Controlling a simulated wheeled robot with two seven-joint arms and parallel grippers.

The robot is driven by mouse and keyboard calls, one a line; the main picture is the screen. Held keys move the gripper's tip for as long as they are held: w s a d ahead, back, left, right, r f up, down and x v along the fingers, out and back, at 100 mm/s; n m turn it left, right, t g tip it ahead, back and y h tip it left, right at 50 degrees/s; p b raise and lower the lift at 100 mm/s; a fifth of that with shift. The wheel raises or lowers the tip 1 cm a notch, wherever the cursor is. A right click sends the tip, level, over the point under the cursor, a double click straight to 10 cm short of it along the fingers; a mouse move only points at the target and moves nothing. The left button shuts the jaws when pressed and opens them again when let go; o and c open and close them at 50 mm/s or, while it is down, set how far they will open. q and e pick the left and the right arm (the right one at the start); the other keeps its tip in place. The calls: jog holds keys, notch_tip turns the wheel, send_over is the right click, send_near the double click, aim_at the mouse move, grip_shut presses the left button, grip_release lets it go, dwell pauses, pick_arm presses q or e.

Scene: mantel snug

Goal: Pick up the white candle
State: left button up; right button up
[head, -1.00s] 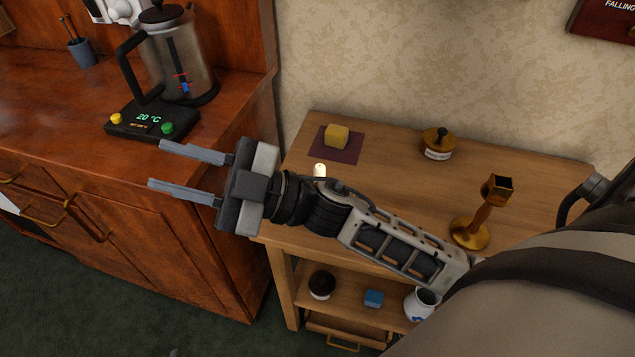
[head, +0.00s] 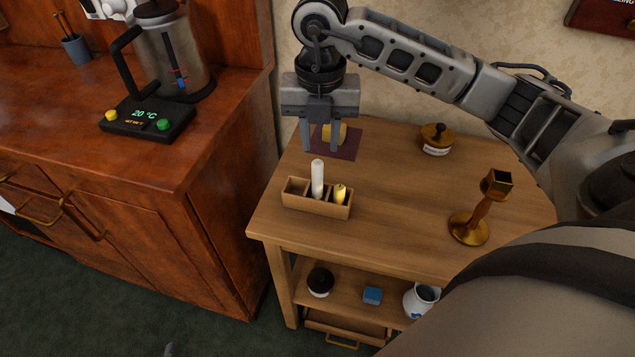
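The white candle (head: 317,178) stands upright in the middle compartment of a small wooden box (head: 314,207) on the wooden side table. A shorter yellow candle (head: 340,192) is in the compartment to its right; the left compartment looks empty. My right gripper (head: 320,150) points down with its two fingers apart. In the picture the fingertips are just above the candle's top, on either side of its line; the exact depth gap is hard to tell. Nothing shows held between the fingers. My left gripper is out of view.
A lidded pot (head: 437,139) and a brass candlestick (head: 474,212) stand to the right. A cabinet with a kettle (head: 172,55) is at the left. The table front is clear.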

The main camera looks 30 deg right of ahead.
aim_at(317, 179)
notch_tip(317, 179, down, 5)
jog(key=shift+r, duration=0.1)
jog(key=shift+s+a+f, duration=0.1)
jog(key=shift+a+f, duration=0.1)
jog(key=shift+f, duration=1.15)
jog(key=shift+a+f, duration=0.15)
jog(key=shift+f, duration=1.15)
grip_shut()
